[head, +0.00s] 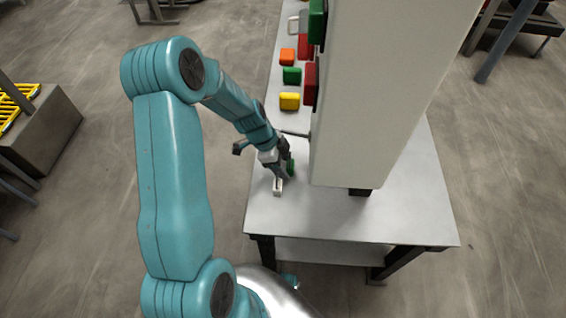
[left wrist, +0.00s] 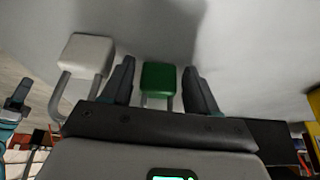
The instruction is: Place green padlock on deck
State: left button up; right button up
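A green padlock (head: 291,166) is at my left gripper (head: 283,168), low over the near left part of the grey deck (head: 300,215). In the left wrist view the green padlock (left wrist: 158,78) lies between the two fingers of the left gripper (left wrist: 158,68), with a gap on each side. The fingers stand apart, so the gripper is open around it. Part of the padlock's shackle shows below its body; the rest is hidden. I cannot tell exactly how it rests on the deck. My right gripper is not in view.
A white padlock (head: 278,188) stands beside the left gripper. Yellow (head: 289,101), green (head: 292,75) and orange (head: 287,56) padlocks stand farther back on the deck. A tall white cabinet (head: 385,90) rises close on the right. The deck's near strip is clear.

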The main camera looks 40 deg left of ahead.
pick_arm(q)
jog(key=shift+a+r, duration=0.1)
jog(key=shift+r, duration=0.25)
jog(key=p+v, duration=0.1)
jog(key=v, duration=1)
jog(key=shift+r, duration=0.25)
jog(key=shift+s, duration=0.15)
